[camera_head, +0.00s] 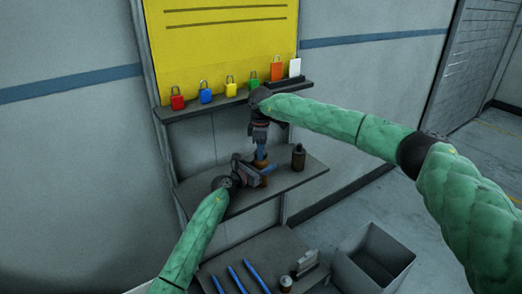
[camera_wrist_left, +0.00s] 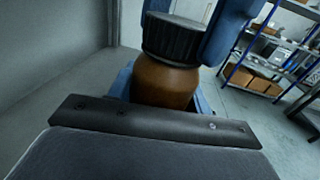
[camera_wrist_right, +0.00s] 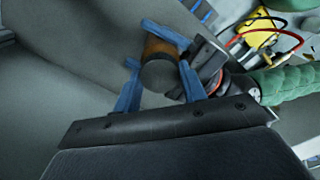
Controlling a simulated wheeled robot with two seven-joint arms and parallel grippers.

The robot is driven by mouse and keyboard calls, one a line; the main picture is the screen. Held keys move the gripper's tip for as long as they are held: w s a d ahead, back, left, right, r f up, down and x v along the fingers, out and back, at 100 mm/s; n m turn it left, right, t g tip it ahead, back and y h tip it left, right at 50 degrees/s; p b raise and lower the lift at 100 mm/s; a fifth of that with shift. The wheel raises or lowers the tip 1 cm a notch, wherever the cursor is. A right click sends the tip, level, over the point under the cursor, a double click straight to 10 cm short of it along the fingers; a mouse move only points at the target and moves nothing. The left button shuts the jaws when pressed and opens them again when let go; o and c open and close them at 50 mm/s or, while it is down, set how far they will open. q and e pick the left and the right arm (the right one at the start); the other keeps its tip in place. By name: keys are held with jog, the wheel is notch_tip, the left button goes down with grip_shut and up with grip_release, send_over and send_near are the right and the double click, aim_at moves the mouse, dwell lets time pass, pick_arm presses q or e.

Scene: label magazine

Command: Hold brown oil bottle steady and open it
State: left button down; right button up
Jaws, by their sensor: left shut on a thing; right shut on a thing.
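The brown oil bottle (camera_wrist_left: 165,84) stands upright on the lower shelf, with a black ribbed cap (camera_wrist_left: 170,38) on it. In the head view the bottle (camera_head: 261,164) is small and partly covered by my grippers. My left gripper (camera_head: 265,172) comes in low from the side and is shut on the bottle body. My right gripper (camera_head: 259,151) points down from above and is shut on the cap. In the right wrist view its blue fingers lie on both sides of the round cap top (camera_wrist_right: 158,76), with brown glass (camera_wrist_right: 160,47) beyond.
A dark bottle (camera_head: 298,158) stands to the right on the same shelf (camera_head: 312,178). Coloured padlocks (camera_head: 205,95) line the upper shelf below a yellow board (camera_head: 220,45). Below are a surface with blue tools (camera_head: 238,279) and an open grey bin (camera_head: 373,258).

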jog(key=n, duration=0.4)
jog(key=shift+w, duration=0.1)
jog(key=n, duration=1.1)
pick_arm(q)
jog(key=shift+d, duration=0.1)
pick_arm(e)
jog(key=n, duration=0.6)
jog(key=shift+r+n, duration=0.1)
jog(key=shift+n, duration=0.3)
jog(key=n, duration=1.3)
jog(key=shift+n, duration=0.4)
jog(key=n, duration=0.5)
jog(key=shift+n, duration=0.3)
jog(key=n, duration=1.1)
jog(key=shift+n, duration=0.4)
jog(key=shift+r, duration=0.1)
jog(key=shift+r, duration=0.2)
jog(key=shift+r, duration=0.35)
